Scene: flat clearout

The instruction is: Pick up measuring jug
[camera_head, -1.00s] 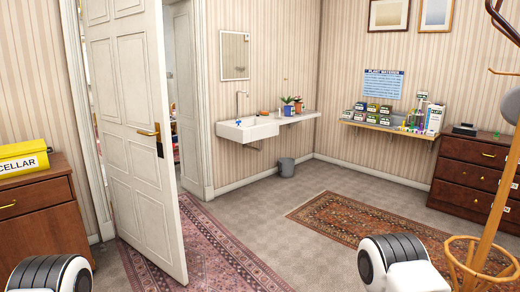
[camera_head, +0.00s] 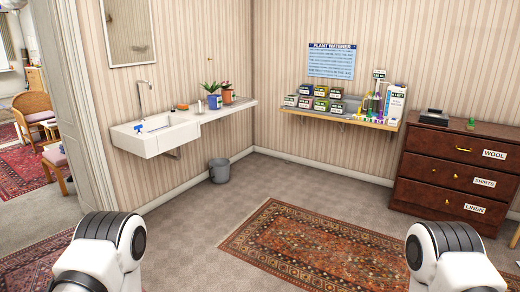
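I cannot make out a measuring jug for certain. A wall shelf (camera_head: 340,118) at the back right holds dark labelled boxes (camera_head: 321,98), a white carton (camera_head: 395,102) and small bottles and containers (camera_head: 374,106) too small to tell apart. Rounded white and black parts of my two arms show at the lower left and lower right. Neither gripper's fingers are in view, so their state is hidden.
A white sink (camera_head: 155,134) with a ledge bearing potted plants (camera_head: 213,97) is on the left. A grey bucket (camera_head: 219,171) stands below. A dark labelled drawer chest (camera_head: 450,172) is at right. The patterned rug (camera_head: 310,245) is clear.

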